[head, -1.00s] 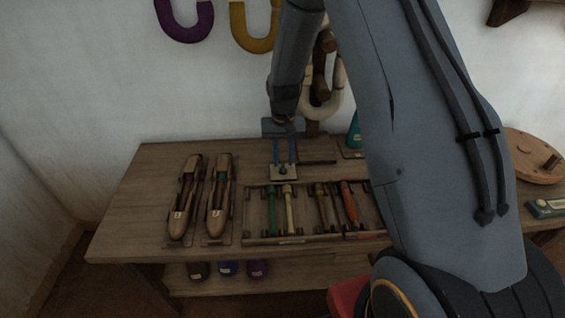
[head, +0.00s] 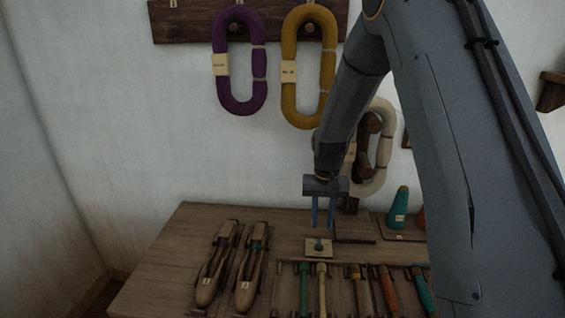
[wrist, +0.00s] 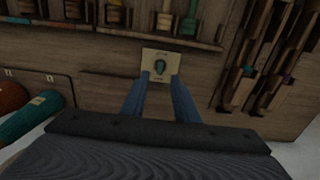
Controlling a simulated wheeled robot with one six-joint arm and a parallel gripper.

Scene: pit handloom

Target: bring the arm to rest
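My gripper (head: 322,215) hangs pointing down over the back of the wooden bench (head: 190,235). Its two blue fingers are apart, with nothing between them in the head view. Below the fingertips, a small pale square plate with a dark round knob (head: 319,247) lies on the bench. In the wrist view the plate (wrist: 150,63) lies beyond the fingertips (wrist: 159,80), and the fingers are spread. My arm comes down from the upper right and hides the right part of the bench.
Two wooden shuttles (head: 217,265) lie left on the bench. A rack of several coloured-handled tools (head: 305,285) is in front. A green cone (head: 398,208) stands right. Purple (head: 240,100) and yellow (head: 288,100) yarn hanks hang on the wall, with a cream hank (head: 383,150) behind my arm.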

